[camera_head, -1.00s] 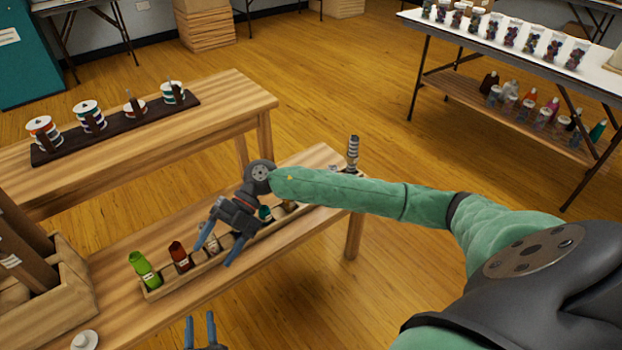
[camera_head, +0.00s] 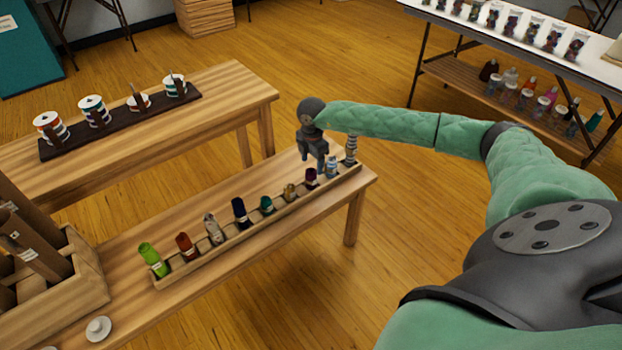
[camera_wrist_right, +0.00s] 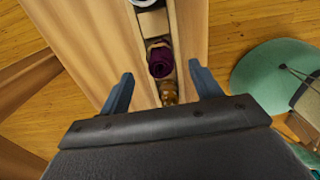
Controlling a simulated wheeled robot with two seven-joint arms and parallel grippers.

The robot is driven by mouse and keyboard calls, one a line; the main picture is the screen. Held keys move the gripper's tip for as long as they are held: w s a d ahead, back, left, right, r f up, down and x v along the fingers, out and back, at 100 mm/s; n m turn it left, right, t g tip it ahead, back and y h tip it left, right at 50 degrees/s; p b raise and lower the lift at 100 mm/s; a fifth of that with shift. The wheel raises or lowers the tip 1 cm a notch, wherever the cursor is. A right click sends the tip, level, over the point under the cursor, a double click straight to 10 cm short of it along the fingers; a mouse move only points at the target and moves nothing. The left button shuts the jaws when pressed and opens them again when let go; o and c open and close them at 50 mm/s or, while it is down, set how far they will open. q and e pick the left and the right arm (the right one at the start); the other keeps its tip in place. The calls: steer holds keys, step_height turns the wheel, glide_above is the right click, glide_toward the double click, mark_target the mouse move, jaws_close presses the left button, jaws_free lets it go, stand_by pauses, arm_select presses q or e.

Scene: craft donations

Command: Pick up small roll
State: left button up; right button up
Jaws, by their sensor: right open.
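A row of small rolls stands in a long narrow wooden tray (camera_head: 225,245) on the near table. They include a lime green roll (camera_head: 153,258), red roll (camera_head: 186,245), grey roll (camera_head: 214,228), navy roll (camera_head: 240,211), teal roll (camera_head: 266,205), tan roll (camera_head: 290,192), purple roll (camera_head: 311,175), pale blue-white roll (camera_head: 332,166) and striped grey roll (camera_head: 351,148). My right gripper (camera_head: 313,163) is open and empty above the far end of the tray. In the right wrist view its fingers are on either side of the purple roll (camera_wrist_right: 160,62), apart from it. My left gripper is out of view.
A wooden crate (camera_head: 85,290) with brown tubes and a white round piece (camera_head: 98,328) are at the near table's left. A second table (camera_head: 225,85) behind holds ribbon spools on a dark board (camera_head: 130,118). A white table (camera_head: 480,30) stands at the far right.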

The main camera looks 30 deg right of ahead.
mark_target(311, 168)
steer(key=shift+a+f+p, duration=0.2)
steer(key=shift+f+p, duration=0.1)
steer(key=shift+f, duration=3)
steer(key=c, duration=1)
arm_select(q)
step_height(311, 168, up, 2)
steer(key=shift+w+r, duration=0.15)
arm_select(e)
steer(key=shift+c, duration=0.2)
steer(key=shift+r, duration=0.15)
